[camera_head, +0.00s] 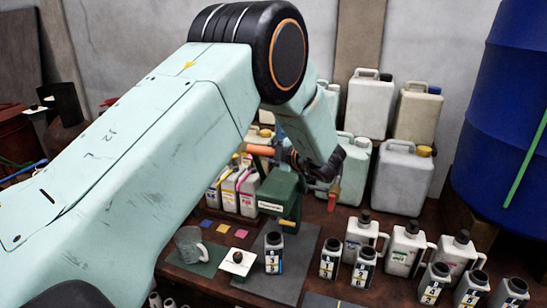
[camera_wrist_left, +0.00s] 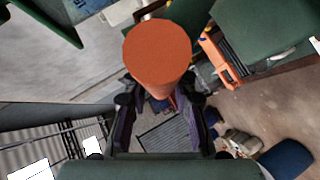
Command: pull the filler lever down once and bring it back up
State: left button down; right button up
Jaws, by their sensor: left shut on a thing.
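The filler (camera_head: 277,192) is a dark green machine standing on the bench in the head view, partly hidden behind my left arm. Its orange lever handle (camera_head: 261,150) sticks out to the left near the top, roughly level. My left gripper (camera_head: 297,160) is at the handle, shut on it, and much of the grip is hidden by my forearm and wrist. In the left wrist view, the round orange end of the handle (camera_wrist_left: 158,52) faces the camera between the dark fingers of my left gripper (camera_wrist_left: 161,108). My right gripper is not in view.
A grey bottle (camera_head: 273,256) stands on a dark mat in front of the filler. Several bottles and white jugs (camera_head: 361,239) crowd the right front. Large canisters (camera_head: 403,178) and a blue drum (camera_head: 501,130) stand behind.

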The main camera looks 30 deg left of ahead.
pick_arm(q)
jog(key=shift+w+r, duration=0.3)
jog(key=shift+r, duration=0.2)
jog(key=c, duration=1.5)
grip_release()
jog(key=o, duration=0.4)
jog(key=shift+a, duration=0.1)
jog(key=shift+o, duration=0.2)
jog(key=shift+f, duration=0.2)
jog(key=v, duration=1.2)
jog(key=shift+s, duration=0.1)
